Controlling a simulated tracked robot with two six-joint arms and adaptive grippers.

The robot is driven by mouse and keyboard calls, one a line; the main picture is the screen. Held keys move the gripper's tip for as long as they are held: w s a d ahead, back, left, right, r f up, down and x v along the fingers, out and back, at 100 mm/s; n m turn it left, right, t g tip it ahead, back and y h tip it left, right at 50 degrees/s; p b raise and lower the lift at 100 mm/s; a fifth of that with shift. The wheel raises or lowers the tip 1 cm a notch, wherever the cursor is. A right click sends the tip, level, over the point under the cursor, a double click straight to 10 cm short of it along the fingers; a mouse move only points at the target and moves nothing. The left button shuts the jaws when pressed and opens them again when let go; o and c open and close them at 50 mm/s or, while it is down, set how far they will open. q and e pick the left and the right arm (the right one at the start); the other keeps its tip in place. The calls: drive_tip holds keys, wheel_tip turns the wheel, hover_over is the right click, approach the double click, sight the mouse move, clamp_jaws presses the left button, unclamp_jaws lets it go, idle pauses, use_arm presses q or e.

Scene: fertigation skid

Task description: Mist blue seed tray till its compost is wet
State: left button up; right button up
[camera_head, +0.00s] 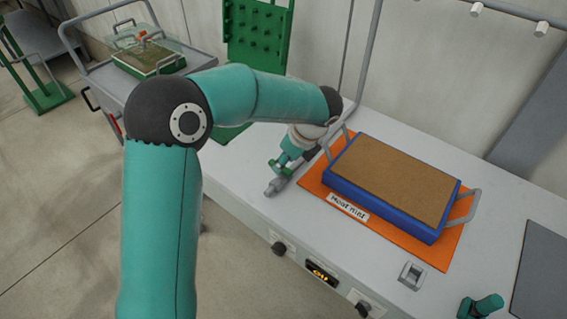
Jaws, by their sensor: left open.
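The blue seed tray (385,213) sits flat on an orange mat on the white bench. It is filled with light brown, dry-looking compost (392,178), with no dark wet patch visible. Grey handles stand at its left and right ends. My left arm reaches over from the left, and my left gripper (284,166) is low over the bench, left of the tray and apart from it. It is open. A small grey cylindrical piece (274,187) shows at its tip; I cannot tell what it belongs to.
The orange mat (312,188) carries a white label. Knobs (279,248) and a lit display (321,273) line the front. A grey rail rises behind. A trolley (95,78) with another tray stands far left.

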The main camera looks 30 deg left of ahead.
use_arm(q)
drive_tip(key=shift+x, duration=0.95)
clamp_jaws()
